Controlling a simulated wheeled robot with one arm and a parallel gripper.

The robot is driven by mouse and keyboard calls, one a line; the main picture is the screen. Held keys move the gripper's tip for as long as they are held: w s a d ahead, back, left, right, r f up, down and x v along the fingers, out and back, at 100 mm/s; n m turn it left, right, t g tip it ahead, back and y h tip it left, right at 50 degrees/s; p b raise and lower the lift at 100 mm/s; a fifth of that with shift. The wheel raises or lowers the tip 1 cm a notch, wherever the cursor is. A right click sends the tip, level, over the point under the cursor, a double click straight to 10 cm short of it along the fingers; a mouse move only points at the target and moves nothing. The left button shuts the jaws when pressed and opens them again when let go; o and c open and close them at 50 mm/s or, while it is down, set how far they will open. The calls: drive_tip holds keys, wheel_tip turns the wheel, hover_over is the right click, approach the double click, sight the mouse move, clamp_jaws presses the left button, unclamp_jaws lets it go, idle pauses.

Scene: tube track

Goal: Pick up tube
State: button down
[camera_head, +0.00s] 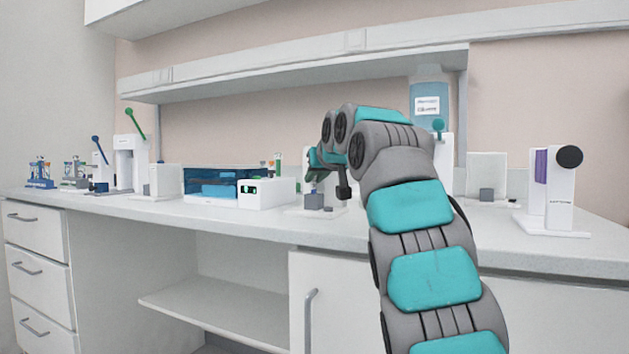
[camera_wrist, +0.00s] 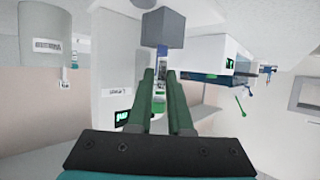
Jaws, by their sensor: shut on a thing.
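My gripper (camera_wrist: 160,75) is shut, its two dark green fingers close together in the wrist view. A small pale and green piece, which looks like the tube (camera_wrist: 159,98), shows between the fingers; most of it is hidden. In the head view my gripper (camera_head: 317,160) is above the counter, over a small white device with a grey block (camera_head: 314,200). The tube cannot be made out at my gripper in the head view. In the wrist view the grey block (camera_wrist: 163,27) is just beyond the fingertips.
A white box with a green display (camera_head: 266,193) and a blue transparent bath (camera_head: 211,184) stand left of my gripper. Tube racks (camera_head: 40,175) are at the far left. A white device with a black knob (camera_head: 556,190) stands right. A shelf (camera_head: 290,70) hangs above.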

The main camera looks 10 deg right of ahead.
wheel_tip(320, 180, up, 10)
drive_tip(key=p, duration=0.9)
drive_tip(key=shift+f, duration=0.1)
idle(0.4)
